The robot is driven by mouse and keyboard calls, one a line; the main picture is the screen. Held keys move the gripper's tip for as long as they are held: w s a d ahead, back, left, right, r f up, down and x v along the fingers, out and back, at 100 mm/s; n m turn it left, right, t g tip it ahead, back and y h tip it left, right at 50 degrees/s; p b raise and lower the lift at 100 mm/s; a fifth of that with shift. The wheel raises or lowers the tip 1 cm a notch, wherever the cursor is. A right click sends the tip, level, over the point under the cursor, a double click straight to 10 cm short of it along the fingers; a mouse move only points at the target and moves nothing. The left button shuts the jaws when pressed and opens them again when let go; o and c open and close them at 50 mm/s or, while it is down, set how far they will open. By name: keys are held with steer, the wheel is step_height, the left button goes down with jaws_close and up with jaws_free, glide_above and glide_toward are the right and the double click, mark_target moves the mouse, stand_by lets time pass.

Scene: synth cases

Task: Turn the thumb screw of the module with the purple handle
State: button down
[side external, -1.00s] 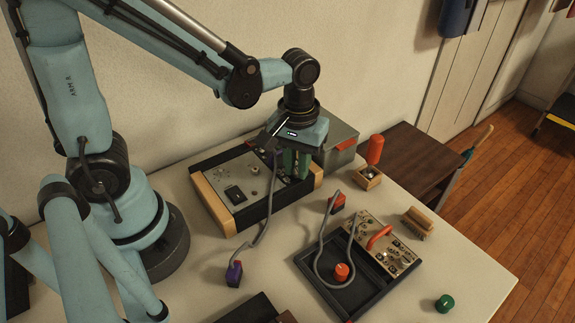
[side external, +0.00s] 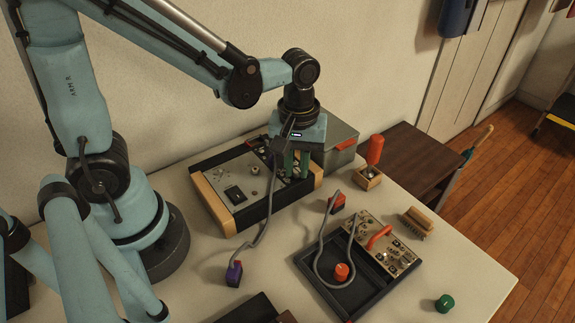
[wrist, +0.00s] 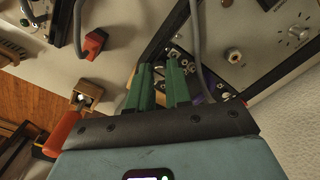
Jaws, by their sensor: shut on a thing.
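The black rack with light wood ends (side external: 216,205) stands by the wall, with a grey panel (side external: 235,181) on its left part. My gripper (side external: 297,175) points down at the rack's right part, where small metal fittings show. In the wrist view its green fingers (wrist: 160,68) stand close together over a module with metal fittings (wrist: 184,56). A bit of purple handle (wrist: 198,98) shows beside the fingers; the rest is hidden. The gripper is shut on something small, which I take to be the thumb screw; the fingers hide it.
A grey box (side external: 342,139) stands right behind the gripper. The front right table is mostly clear.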

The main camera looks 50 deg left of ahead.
steer(key=c, duration=1)
jaws_free()
steer(key=shift+c, duration=0.2)
steer(key=shift+r, duration=0.1)
step_height(320, 180, up, 12)
steer(key=m+t, duration=0.7)
steer(key=m, duration=0.2)
glide_above(281, 168)
steer(key=a, duration=0.1)
step_height(281, 168, down, 4)
steer(key=shift+a+r, duration=0.15)
